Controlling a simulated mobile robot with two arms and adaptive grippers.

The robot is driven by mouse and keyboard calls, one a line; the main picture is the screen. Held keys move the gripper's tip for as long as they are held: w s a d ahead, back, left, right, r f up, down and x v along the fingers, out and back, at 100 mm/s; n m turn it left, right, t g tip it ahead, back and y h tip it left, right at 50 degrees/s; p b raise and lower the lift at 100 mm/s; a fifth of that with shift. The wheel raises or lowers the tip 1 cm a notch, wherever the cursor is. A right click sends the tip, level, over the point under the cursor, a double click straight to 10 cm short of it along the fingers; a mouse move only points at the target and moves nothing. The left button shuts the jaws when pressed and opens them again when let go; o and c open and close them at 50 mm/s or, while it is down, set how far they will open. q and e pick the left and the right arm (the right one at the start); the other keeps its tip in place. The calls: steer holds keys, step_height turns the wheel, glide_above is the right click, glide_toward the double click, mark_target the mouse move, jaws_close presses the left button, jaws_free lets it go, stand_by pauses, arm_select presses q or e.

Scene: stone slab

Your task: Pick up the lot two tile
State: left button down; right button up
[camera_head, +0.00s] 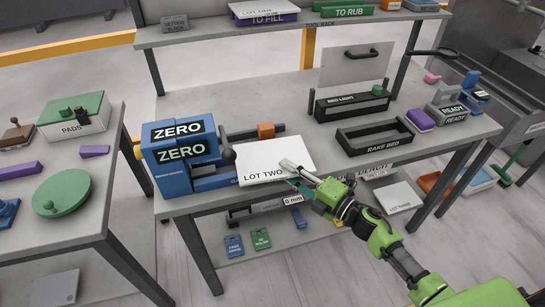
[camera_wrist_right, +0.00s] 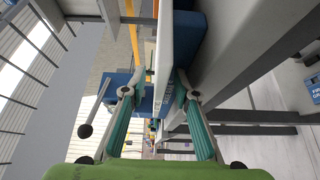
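The lot two tile (camera_head: 275,160) is a white slab with its name on the front edge. It lies on the grey bench at the front, right of the blue ZERO block. My right gripper (camera_head: 298,178) is at the tile's right front corner. In the right wrist view the teal fingers (camera_wrist_right: 158,88) stand apart on either side of the tile's edge (camera_wrist_right: 163,60). A gap shows on the left finger's side; the right finger is close to the tile, and contact there is unclear. My left gripper is not in view.
The blue ZERO block (camera_head: 182,153) stands left of the tile. A rake bed tray (camera_head: 375,137) and a bed with a raised panel (camera_head: 350,103) stand to the right. A lot three tile (camera_head: 398,197) lies lower right. A lot one tile (camera_head: 262,10) is on the rack.

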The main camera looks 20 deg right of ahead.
jaws_close()
steer(key=shift+r+p, duration=0.6)
steer(key=shift+r, duration=4.55)
